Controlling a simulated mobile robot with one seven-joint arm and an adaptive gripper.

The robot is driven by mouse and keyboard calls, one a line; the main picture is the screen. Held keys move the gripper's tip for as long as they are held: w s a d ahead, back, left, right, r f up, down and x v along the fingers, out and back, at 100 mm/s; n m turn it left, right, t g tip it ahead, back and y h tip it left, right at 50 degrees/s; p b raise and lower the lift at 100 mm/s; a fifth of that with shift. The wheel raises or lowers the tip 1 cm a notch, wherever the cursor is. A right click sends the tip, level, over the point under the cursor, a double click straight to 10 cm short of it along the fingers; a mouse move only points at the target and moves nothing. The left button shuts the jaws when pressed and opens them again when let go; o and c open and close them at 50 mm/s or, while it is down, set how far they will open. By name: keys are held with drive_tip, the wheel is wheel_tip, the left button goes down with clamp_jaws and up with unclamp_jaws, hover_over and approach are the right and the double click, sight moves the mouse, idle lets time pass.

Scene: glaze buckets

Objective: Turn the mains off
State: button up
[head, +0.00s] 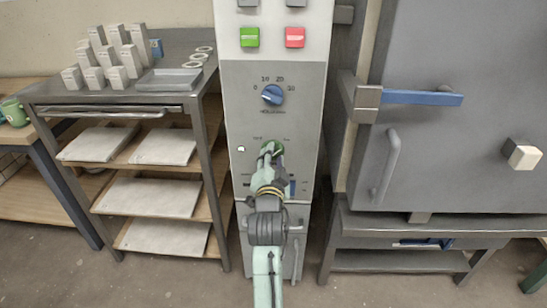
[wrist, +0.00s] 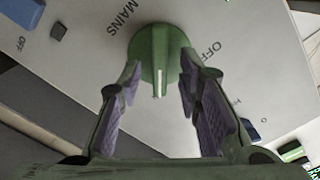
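The mains switch is a round green knob with a raised grip bar (wrist: 160,50) on the grey control panel. It also shows in the head view (head: 278,147), partly covered by my gripper. In the wrist view, "MAINS" is printed to its left and "OFF" to its right. A white line on the bar points toward my gripper. My gripper (wrist: 158,88) is at the knob, with one purple-padded finger on each side of the bar. The fingers are spread, with gaps visible beside the bar.
Above the knob is a blue dial (head: 272,95) marked 0 to 30, with a green button (head: 249,37) and a red button (head: 294,37) higher up. A shelf rack (head: 213,130) stands left. A grey cabinet door with a blue lever (head: 422,97) is at right.

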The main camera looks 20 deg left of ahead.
drive_tip(key=shift+c, duration=0.3)
clamp_jaws()
drive_tip(key=shift+n, duration=0.3)
drive_tip(key=n+p, duration=0.1)
drive_tip(key=n, duration=0.1)
drive_tip(key=shift+r+n, duration=0.1)
drive_tip(key=shift+n, duration=0.2)
drive_tip(key=n+p, duration=0.1)
drive_tip(key=n, duration=0.2)
drive_tip(key=shift+a+n, duration=0.1)
drive_tip(key=shift+n, duration=0.2)
drive_tip(key=n+p, duration=0.1)
drive_tip(key=n, duration=0.2)
drive_tip(key=n+p, duration=0.2)
drive_tip(key=n, duration=0.2)
drive_tip(key=n+p, duration=0.2)
drive_tip(key=n, duration=0.2)
drive_tip(key=shift+s+a, duration=0.15)
drive_tip(key=shift+a, duration=0.2)
